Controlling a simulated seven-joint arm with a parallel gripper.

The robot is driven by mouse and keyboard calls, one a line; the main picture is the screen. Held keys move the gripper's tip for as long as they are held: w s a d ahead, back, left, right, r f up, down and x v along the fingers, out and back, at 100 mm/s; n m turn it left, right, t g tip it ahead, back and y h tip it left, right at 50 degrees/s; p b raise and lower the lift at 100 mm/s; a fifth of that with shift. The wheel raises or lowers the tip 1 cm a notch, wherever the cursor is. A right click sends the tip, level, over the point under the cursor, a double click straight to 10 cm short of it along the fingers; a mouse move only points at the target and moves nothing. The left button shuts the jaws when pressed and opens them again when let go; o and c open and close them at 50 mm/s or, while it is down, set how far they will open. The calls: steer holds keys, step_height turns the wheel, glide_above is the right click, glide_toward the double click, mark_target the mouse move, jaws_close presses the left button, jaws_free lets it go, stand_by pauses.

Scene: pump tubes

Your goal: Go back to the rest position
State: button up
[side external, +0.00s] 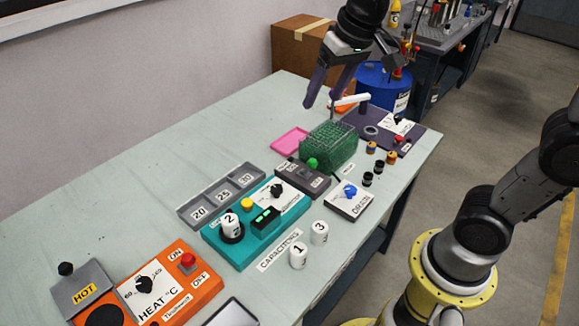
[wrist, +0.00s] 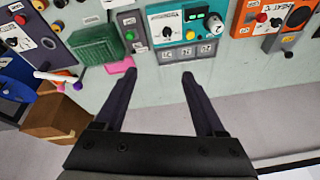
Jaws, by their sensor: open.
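My gripper (side external: 326,88) is open, with its fingers apart and nothing between them. In the side view it hangs in the air over the far part of the bench, above and behind the green rack (side external: 329,145). In the wrist view my gripper (wrist: 157,80) shows two dark fingers with bare bench and the pink tray's area beyond them. I cannot tell from the side view how high the fingers are.
The bench holds a pink tray (side external: 290,141), a teal capacitor panel (side external: 222,250), an orange heat panel (side external: 199,286), a drain panel (side external: 349,198) and white cylinders 1 (side external: 298,256) and 3 (side external: 320,232). A cardboard box (side external: 290,52) and blue barrel (side external: 372,82) stand behind. The bench's left rear is clear.

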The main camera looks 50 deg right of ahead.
steer(key=s+d+f+n+t, duration=0.1)
steer(key=s+f+n, duration=0.2)
steer(key=s, duration=1.3)
steer(key=shift+s+d+f+t, duration=0.15)
steer(key=shift+s+f+t, duration=0.2)
steer(key=shift+f, duration=0.35)
